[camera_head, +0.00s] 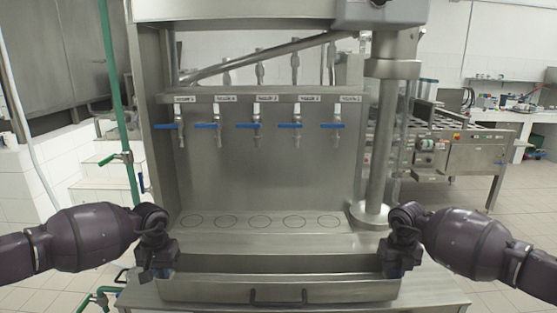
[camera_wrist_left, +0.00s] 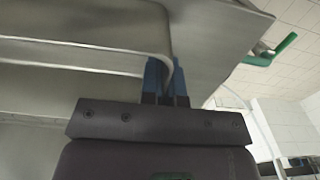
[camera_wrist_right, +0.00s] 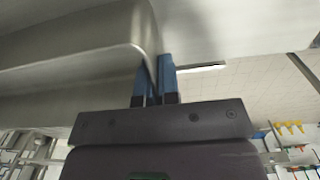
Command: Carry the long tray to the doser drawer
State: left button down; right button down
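The long tray (camera_head: 205,290) is a wide grey metal trough, low in front of the doser in the head view. My left gripper (camera_head: 163,272) is at its left end and my right gripper (camera_head: 393,271) at its right end. In the left wrist view, the blue fingers (camera_wrist_left: 166,82) are closed around the tray's rounded end wall (camera_wrist_left: 90,50). In the right wrist view, the blue fingers (camera_wrist_right: 153,82) likewise clasp the other end wall (camera_wrist_right: 90,50). A black handle (camera_head: 278,303) shows at the front; I cannot tell whether it belongs to the tray or the drawer.
The doser (camera_head: 265,150) stands directly ahead, with several blue-handled taps (camera_head: 262,125) above a shelf marked with circles (camera_head: 260,221). A thick metal column (camera_head: 381,140) rises at its right. A green pipe (camera_head: 115,80) runs down at the left. Open tiled floor (camera_head: 500,225) lies to the right.

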pick_arm(q)
jog(key=shift+a, duration=0.1)
